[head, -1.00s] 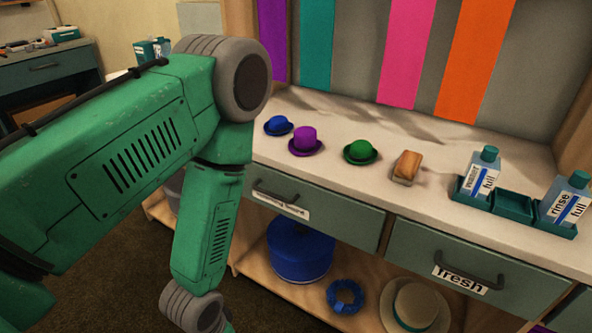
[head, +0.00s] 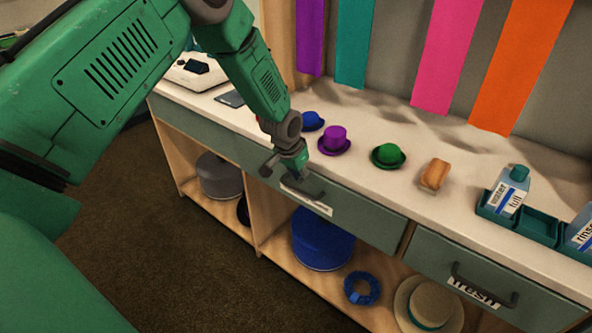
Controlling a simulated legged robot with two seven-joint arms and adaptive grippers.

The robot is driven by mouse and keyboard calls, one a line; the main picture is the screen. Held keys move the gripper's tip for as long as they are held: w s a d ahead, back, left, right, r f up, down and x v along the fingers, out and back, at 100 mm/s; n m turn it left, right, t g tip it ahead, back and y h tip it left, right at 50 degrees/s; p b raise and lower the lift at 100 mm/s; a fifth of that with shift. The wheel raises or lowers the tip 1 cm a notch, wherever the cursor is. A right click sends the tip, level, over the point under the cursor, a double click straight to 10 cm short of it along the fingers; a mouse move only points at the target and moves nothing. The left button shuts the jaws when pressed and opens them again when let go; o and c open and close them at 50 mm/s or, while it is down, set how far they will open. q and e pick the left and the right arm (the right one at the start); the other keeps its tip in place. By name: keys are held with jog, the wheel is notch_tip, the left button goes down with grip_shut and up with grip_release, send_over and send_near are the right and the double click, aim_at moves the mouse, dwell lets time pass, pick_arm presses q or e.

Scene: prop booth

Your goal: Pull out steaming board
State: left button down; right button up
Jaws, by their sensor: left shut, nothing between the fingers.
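The steaming board drawer (head: 362,220) is the grey-green drawer front under the counter, left of the drawer labelled fresh. It looks shut, flush with the counter. Its dark bar handle (head: 313,194) sits above a white label (head: 309,203), which is partly covered and hard to read. My left gripper (head: 284,177) points down at the left end of this handle, very close to it. It is shut with nothing held. I cannot tell whether it touches the handle. My right gripper is not in view.
On the counter stand a blue hat (head: 312,121), a purple hat (head: 334,140), a green hat (head: 388,155), a brush-like block (head: 434,174) and a bottle (head: 509,190) in a teal rack. The fresh drawer (head: 440,252) is at right. Open shelves below hold hats.

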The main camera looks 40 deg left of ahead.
pick_arm(q)
jog(key=x, duration=0.3)
jog(key=shift+a+f, duration=0.3)
jog(key=shift+f, duration=0.1)
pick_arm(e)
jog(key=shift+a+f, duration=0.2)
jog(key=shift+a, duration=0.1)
pick_arm(q)
jog(key=shift+d+r, duration=0.1)
jog(key=shift+d, duration=0.1)
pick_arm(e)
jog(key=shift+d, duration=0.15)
